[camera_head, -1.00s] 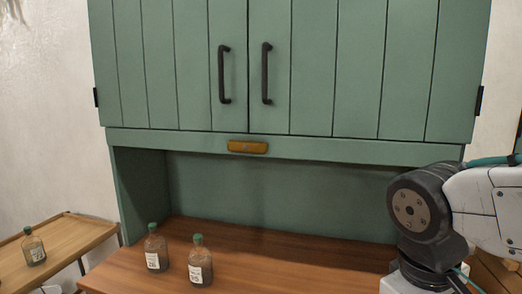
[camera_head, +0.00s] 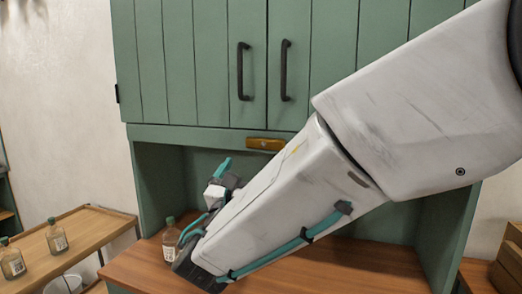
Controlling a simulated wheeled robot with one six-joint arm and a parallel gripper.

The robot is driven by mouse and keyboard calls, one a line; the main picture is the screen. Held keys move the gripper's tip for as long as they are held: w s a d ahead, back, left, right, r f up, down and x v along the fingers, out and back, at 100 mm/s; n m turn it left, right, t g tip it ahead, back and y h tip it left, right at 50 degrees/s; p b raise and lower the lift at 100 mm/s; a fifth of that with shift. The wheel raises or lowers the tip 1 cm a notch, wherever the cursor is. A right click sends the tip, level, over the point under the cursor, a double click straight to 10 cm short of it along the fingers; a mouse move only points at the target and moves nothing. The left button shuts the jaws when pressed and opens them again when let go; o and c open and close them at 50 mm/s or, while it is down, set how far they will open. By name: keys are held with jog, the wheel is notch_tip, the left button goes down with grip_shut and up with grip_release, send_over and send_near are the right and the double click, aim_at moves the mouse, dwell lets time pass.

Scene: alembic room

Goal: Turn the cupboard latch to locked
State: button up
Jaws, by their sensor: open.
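The green cupboard (camera_head: 192,65) has two closed doors with black vertical handles. The latch (camera_head: 265,144) is a small orange-brown bar lying horizontally on the rail below the doors, near where they meet. My forearm crosses the picture from upper right to lower left, passing just in front of and below the latch. Its upper edge comes close to the latch in the picture; I cannot tell the distance in depth.
A bottle (camera_head: 171,242) stands on the wooden counter (camera_head: 140,268) beside my arm's lower end. A side table (camera_head: 95,228) at left holds two bottles, one of them here (camera_head: 57,236). A wooden crate (camera_head: 510,262) is at far right. My arm covers much of the counter.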

aim_at(263, 146)
jog(key=x, duration=0.7)
jog(key=shift+w+d+r, duration=0.1)
jog(key=shift+w+r, duration=0.15)
jog(key=c, duration=0.7)
